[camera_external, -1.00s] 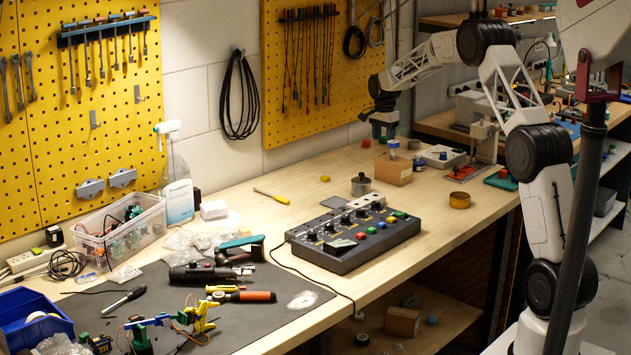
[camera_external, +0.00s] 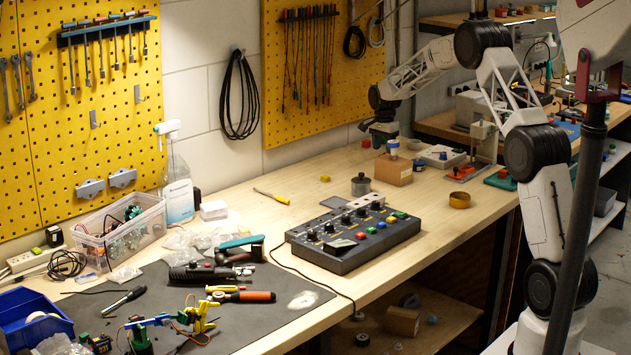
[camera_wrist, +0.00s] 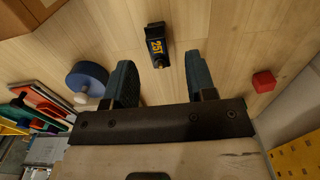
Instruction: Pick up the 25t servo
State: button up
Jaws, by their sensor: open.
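The 25t servo (camera_wrist: 156,44) is a small dark block with a yellow "25T" label. It lies on the wooden bench in the wrist view, just ahead of my gripper (camera_wrist: 160,67), whose two teal fingers are apart. The servo is roughly centred between the finger lines, with nothing held. In the external view my gripper (camera_external: 379,142) hangs low over the far end of the bench, behind a cardboard box. I cannot make out the servo in that view; the box or my gripper seems to hide it.
The cardboard box (camera_external: 394,170) stands close in front of my gripper. A red cube (camera_wrist: 263,81) lies right of the fingers in the wrist view, and a round blue object (camera_wrist: 87,79) lies left. The yellow pegboard (camera_external: 325,70) is behind. A control box (camera_external: 352,239) stands nearer the camera.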

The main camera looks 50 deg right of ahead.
jog(key=shift+f, duration=2.1)
jog(key=shift+c, duration=0.3)
grip_shut()
